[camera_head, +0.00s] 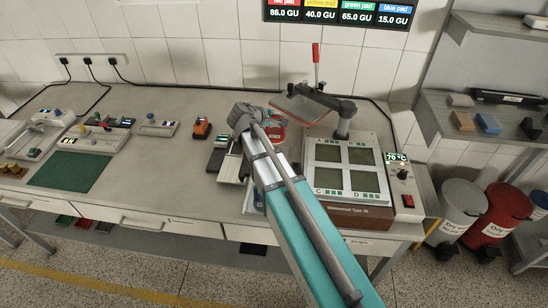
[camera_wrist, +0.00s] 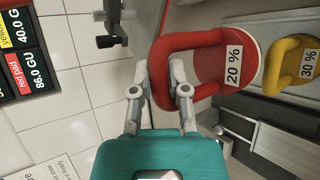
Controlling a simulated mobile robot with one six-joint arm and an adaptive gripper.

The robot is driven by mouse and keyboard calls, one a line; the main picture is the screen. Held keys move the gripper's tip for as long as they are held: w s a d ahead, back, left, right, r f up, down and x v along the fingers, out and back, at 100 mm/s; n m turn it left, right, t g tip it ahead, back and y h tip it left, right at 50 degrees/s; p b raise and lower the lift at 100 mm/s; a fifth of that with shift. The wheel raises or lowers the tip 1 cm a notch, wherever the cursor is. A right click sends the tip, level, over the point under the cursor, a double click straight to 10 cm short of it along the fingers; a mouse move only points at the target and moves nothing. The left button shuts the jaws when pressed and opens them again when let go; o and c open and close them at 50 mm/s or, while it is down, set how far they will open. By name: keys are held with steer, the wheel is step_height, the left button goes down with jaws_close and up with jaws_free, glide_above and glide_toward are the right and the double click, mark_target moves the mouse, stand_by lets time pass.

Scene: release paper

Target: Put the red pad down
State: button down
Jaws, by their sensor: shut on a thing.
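The red pad (camera_wrist: 238,55) has a looped red handle and a white "20 %" label in the wrist view. My gripper (camera_wrist: 160,80) is shut on its handle, with one finger on each side. In the head view my gripper (camera_head: 252,118) is above the worktop, left of the press, and a bit of the red pad (camera_head: 276,133) shows behind my arm. My arm hides most of the pad and what lies under it. I cannot tell whether the pad touches a surface.
A yellow pad (camera_wrist: 290,66) marked "30 %" is beside the red one. The press (camera_head: 347,170), with plates A to D and a raised red-handled lever (camera_head: 316,66), stands right of my arm. A 70 °C controller (camera_head: 402,187) is beside it. The worktop (camera_head: 165,185) is clear at centre left.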

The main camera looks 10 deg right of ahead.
steer(key=w, duration=0.1)
steer(key=w+f+b, duration=0.1)
steer(key=w, duration=0.1)
steer(key=w+f, duration=0.1)
steer(key=w, duration=0.1)
steer(key=shift+d+f+b, duration=0.2)
steer(key=shift+f+b, duration=0.05)
steer(key=shift+b, duration=0.1)
step_height(320, 180, down, 6)
steer(key=b, duration=0.6)
steer(key=shift+f, duration=0.15)
stand_by(0.4)
steer(key=shift+f+b, duration=1.85)
steer(key=shift+b, duration=0.2)
steer(key=shift+f, duration=0.1)
steer(key=c, duration=0.6)
jaws_free()
